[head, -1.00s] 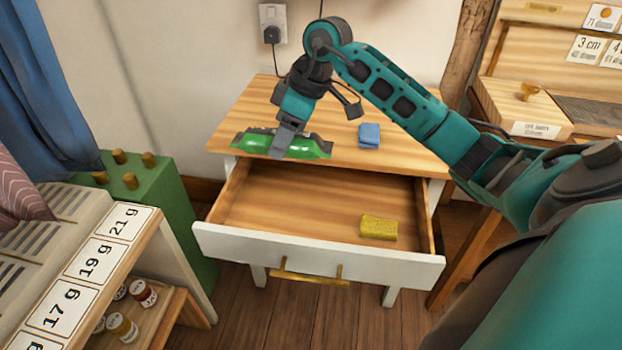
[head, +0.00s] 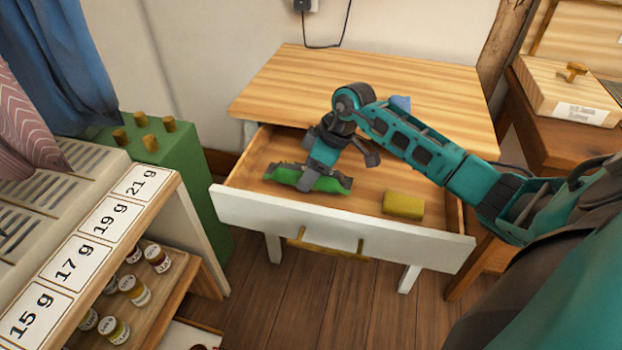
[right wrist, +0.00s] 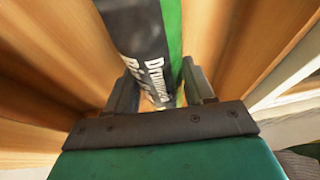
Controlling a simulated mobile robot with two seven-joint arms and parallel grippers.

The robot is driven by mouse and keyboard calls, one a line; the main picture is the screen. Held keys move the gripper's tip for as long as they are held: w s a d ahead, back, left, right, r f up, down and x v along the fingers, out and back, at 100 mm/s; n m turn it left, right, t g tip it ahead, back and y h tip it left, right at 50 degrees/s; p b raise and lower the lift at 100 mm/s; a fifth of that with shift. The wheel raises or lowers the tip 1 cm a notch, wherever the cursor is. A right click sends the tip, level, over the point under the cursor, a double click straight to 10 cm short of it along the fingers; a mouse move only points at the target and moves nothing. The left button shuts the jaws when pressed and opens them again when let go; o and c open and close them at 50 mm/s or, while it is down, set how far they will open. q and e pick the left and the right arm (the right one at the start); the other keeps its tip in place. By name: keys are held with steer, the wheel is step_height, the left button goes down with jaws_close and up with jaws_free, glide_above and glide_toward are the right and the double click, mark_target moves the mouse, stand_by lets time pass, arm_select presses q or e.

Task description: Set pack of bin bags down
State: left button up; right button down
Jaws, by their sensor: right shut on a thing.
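The pack of bin bags (head: 325,183), green with dark ends, is at the left part of the open drawer (head: 340,223). My right gripper (head: 306,184) is shut on it from above. In the right wrist view the pack (right wrist: 150,45) shows dark with white lettering and a green strip, between the fingers of my right gripper (right wrist: 165,88). Wooden drawer surfaces lie around it. I cannot tell whether the pack touches the drawer floor. My left gripper is not in view.
A yellow sponge (head: 403,205) lies in the drawer to the right of the pack. A blue item (head: 401,102) on the tabletop (head: 300,85) is partly hidden by my arm. A green box (head: 165,180) and a shelf with several jars (head: 135,290) stand at left.

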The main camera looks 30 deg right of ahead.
steer(key=shift+f, duration=0.7)
steer(key=shift+c, duration=2)
jaws_free()
steer(key=shift+f, duration=0.1)
steer(key=p+v, duration=0.3)
steer(key=v, duration=0.9)
steer(key=shift+w, duration=0.1)
